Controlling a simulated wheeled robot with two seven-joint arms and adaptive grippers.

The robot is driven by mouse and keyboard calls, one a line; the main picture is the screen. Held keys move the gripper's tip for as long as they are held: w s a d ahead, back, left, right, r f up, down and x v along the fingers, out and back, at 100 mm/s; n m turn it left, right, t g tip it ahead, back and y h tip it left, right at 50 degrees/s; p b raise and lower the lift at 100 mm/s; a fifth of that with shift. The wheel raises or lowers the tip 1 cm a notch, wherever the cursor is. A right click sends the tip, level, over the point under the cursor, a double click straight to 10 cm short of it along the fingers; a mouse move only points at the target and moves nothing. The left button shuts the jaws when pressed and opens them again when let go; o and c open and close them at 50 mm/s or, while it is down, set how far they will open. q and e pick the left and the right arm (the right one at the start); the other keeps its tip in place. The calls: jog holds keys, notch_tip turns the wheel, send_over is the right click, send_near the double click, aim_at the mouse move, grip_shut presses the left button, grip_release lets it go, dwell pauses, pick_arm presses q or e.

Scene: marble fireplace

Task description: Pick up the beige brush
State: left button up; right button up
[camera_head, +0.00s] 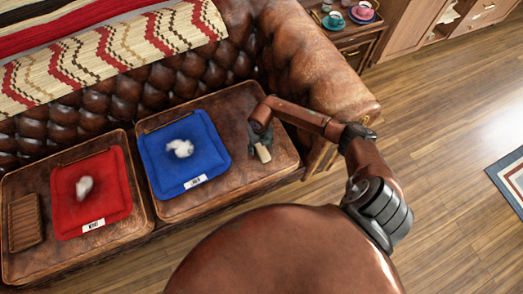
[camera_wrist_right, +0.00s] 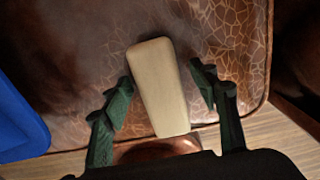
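The beige brush (camera_head: 263,153) lies on the right brown leather cushion, near its right end. In the right wrist view the beige brush (camera_wrist_right: 158,85) is a pale block between my right gripper's two dark green fingers (camera_wrist_right: 162,86). The fingers are spread, with a gap on each side of the brush. In the head view my right gripper (camera_head: 261,142) is just over the brush and partly hides it. My left gripper does not show in either view.
A blue mat (camera_head: 184,172) with white fluff lies left of the brush. A red mat (camera_head: 92,199) with white fluff and a brown slatted tray (camera_head: 25,222) are farther left. The sofa armrest (camera_head: 318,65) rises behind my right arm. A side table (camera_head: 352,43) holds cups.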

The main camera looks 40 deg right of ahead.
aim_at(260, 146)
jog(key=c, duration=1.2)
jog(key=shift+c, duration=0.2)
jog(key=shift+r, duration=0.15)
jog(key=shift+r, duration=0.2)
notch_tip(260, 146, up, 3)
jog(key=shift+r+p, duration=0.1)
jog(key=shift+p, duration=0.8)
jog(key=s+a+r, duration=0.1)
jog(key=r+p, duration=0.1)
jog(key=shift+s+a+r, duration=0.35)
jog(key=shift+s+r, duration=0.05)
jog(key=r, duration=0.1)
jog(key=s+a+r+p, duration=0.1)
jog(key=s+r, duration=0.1)
jog(key=shift+a+p, duration=0.35)
jog(key=shift+p, duration=0.05)
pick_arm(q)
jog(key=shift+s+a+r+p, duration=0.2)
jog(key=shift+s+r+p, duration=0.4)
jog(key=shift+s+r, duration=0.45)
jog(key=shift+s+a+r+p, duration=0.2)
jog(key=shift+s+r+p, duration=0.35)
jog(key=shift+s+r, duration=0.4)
pick_arm(e)
jog(key=s+a+r, duration=0.3)
jog(key=s+a, duration=0.3)
jog(key=shift+s+r, duration=0.2)
jog(key=shift+s, duration=0.1)
